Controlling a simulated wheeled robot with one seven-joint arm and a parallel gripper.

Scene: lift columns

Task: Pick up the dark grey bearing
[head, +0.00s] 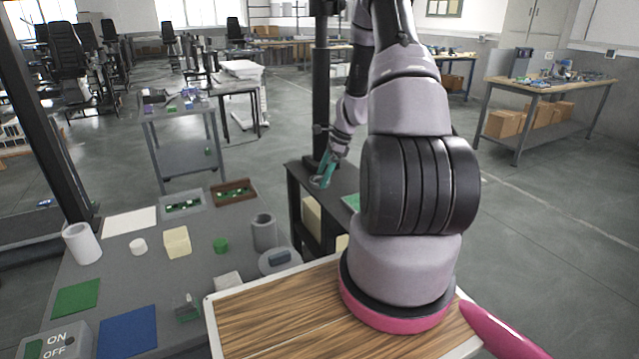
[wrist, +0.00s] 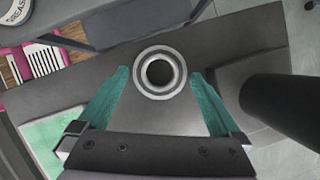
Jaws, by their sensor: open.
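The bearing (wrist: 160,54) is a round grey ring with a paler rim and a dark centre hole, lying on a dark grey surface in the wrist view. My gripper (wrist: 159,74) is open, with one teal finger on each side of the ring. The fingertips reach about level with the ring, with a gap on both sides, and nothing is held. In the head view my gripper (head: 325,176) is low over the dark side shelf (head: 295,183); the bearing is too small there to make out clearly.
A black upright column (head: 321,90) stands right by my gripper; a dark cylinder (wrist: 285,108) shows at the right in the wrist view. A green pad (wrist: 55,143) lies at lower left. A grease can (wrist: 14,12) is at upper left. A grey table (head: 150,265) carries several parts.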

